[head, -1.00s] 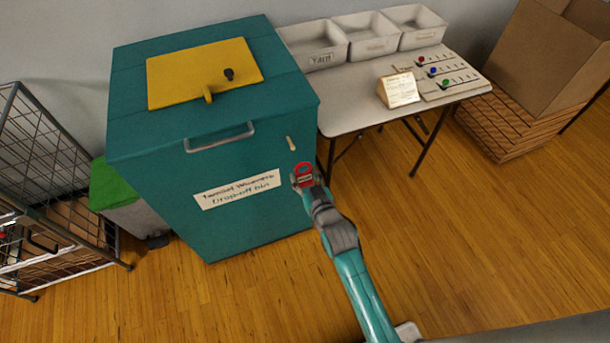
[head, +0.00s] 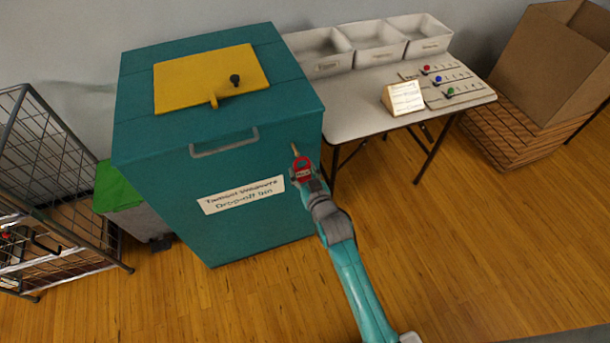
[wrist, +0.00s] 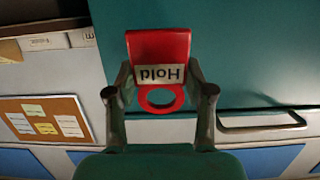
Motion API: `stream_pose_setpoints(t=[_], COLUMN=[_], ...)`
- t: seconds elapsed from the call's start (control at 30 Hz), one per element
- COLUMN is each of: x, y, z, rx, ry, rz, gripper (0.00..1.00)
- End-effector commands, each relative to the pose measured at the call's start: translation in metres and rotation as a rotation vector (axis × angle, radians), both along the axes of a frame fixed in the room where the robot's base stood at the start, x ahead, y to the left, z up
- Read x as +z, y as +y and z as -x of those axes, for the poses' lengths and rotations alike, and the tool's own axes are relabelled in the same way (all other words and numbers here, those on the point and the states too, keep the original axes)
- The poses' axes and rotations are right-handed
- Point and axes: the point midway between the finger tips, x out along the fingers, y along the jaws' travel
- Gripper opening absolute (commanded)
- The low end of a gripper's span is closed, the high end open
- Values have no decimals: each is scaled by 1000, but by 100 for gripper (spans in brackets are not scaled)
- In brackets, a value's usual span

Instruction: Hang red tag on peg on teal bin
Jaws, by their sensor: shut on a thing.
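The red tag (head: 301,163) is in my gripper (head: 306,178), in front of the teal bin (head: 236,229). In the wrist view the tag (wrist: 158,50) shows upside down with a white "Hold" label, and its ring lies between the two fingers of my gripper (wrist: 160,88). In the head view the ring end is uppermost. The peg (head: 295,149) sticks out of the bin's front near its right edge, just above and slightly left of the tag. Tag and peg look apart, though their depth gap is hard to judge. The peg does not show in the wrist view.
The bin has a grey handle (head: 224,144) and a yellow lid (head: 190,82). A table (head: 365,119) with white trays and a small sign (head: 403,98) stands to the right. A wire rack (head: 52,160) stands at left. The floor in front is clear.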

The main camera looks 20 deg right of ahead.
Motion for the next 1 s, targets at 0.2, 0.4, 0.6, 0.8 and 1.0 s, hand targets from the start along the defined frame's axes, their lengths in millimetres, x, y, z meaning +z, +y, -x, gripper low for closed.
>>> stream_pose_setpoints(t=[0.2,0.4,0.6,0.8,1.0], x=[-1,-2,-2,-3,-3], y=[0,0,0,0,0], z=[-12,-22,-32,-42,-52], rx=[0,0,0,0,0], ry=[-1,-1,-1,-1,-1], rz=[0,0,0,0,0], gripper=[36,36,36,36,36])
